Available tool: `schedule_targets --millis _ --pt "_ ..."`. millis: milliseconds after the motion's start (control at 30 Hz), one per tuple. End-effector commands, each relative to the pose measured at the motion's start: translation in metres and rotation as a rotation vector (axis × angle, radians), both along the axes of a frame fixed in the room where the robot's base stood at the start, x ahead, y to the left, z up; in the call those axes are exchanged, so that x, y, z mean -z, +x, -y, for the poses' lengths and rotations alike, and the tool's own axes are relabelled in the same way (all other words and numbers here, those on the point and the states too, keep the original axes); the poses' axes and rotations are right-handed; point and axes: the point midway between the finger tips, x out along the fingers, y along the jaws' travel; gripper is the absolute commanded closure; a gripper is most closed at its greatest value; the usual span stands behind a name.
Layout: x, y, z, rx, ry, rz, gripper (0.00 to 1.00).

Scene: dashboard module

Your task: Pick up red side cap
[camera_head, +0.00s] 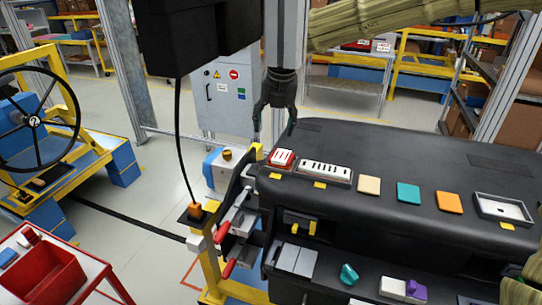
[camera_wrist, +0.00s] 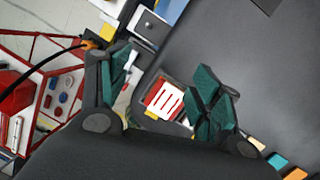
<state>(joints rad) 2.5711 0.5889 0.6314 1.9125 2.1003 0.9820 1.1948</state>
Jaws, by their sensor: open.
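The red side cap (camera_head: 281,158), with white bars on top, sits at the left end of the black dashboard module (camera_head: 385,160). It also shows in the wrist view (camera_wrist: 163,101), between the green-padded fingers. My gripper (camera_head: 274,127) points down above the cap, apart from it, with its fingers spread and nothing between them. In the wrist view my gripper (camera_wrist: 164,80) is open, with one finger on each side of the cap in the picture.
A white slotted vent (camera_head: 324,172) lies right beside the cap. Beige (camera_head: 369,185), teal (camera_head: 408,193) and orange (camera_head: 449,202) tiles and a white frame (camera_head: 502,209) follow to the right. Red-handled clamps (camera_head: 223,231) stand at the left edge. A red bin (camera_head: 42,277) is lower left.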

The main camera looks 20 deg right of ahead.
Motion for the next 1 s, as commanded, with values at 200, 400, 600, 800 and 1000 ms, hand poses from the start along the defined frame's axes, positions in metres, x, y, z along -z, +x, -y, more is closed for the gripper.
schedule_targets --millis 200,400,600,800,1000 --pt "-0.033 -0.047 0.008 0.205 0.003 -0.181 0.36" --pt "-0.043 -0.064 0.003 0.268 0.004 -0.252 0.36" --pt "-0.021 -0.064 -0.001 0.265 0.002 -0.259 0.36" --pt "0.003 -0.063 -0.002 0.263 0.003 -0.258 0.36" --pt "0.013 -0.063 -0.001 0.264 0.003 -0.256 0.36"
